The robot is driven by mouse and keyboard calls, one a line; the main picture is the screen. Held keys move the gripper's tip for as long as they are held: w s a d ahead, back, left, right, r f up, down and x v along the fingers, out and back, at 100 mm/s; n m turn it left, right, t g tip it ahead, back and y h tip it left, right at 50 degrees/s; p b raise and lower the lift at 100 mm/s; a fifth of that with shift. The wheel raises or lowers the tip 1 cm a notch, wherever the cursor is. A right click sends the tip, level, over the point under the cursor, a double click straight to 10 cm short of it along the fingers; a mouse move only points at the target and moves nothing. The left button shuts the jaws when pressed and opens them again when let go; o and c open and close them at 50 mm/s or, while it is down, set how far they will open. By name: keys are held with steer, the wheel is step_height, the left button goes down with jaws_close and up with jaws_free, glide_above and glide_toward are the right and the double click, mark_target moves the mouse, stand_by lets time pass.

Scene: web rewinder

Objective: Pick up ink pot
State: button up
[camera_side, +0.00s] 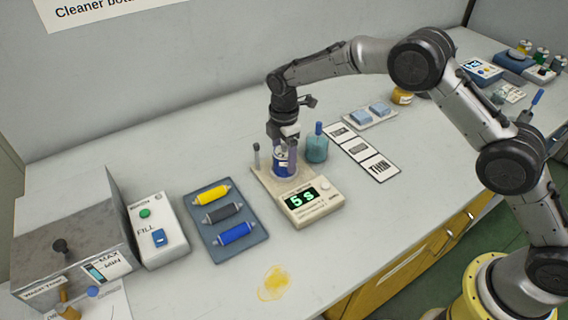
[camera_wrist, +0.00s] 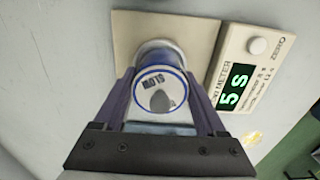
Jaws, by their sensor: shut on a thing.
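The ink pot (camera_side: 283,169) is a small round pot, dark blue low down in the side view. It is at the beige plate of the meter (camera_side: 312,208), whose green display reads "5 s". In the wrist view, its white, blue-rimmed top (camera_wrist: 150,84) carries the word "SLOW" and a grey spot. My gripper (camera_side: 285,154) points down over the plate and is shut on the pot, with one finger on each side in the wrist view (camera_wrist: 160,92). I cannot tell whether the pot's base touches the plate.
A teal bottle (camera_side: 317,147) stands close on the right, and a thin grey post (camera_side: 256,157) on the left. A blue tray (camera_side: 239,243) with yellow, grey and blue rollers lies front left. A yellow smear (camera_side: 273,283) marks the otherwise clear table front.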

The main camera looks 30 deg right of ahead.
mark_target(285, 145)
steer(key=shift+r, duration=0.2)
steer(key=shift+c, duration=0.4)
steer(key=shift+r, duration=0.2)
step_height(285, 145, up, 3)
steer(key=shift+s+r, duration=0.1)
steer(key=shift+s, duration=0.05)
steer(key=s+d+r, duration=0.4)
steer(key=s+r, duration=0.5)
steer(key=s, duration=0.4)
steer(key=d+f+m, duration=0.2)
steer(key=d+f, duration=0.2)
steer(key=d, duration=0.6)
steer(key=d+f+m, duration=0.2)
steer(key=d+f, duration=0.1)
steer(key=d, duration=0.7)
steer(key=shift+w+f, duration=0.25)
steer(key=shift+f, duration=1.25)
steer(key=shift+w+f, duration=0.2)
steer(key=shift+f, duration=1.25)
steer(key=shift+f, duration=0.35)
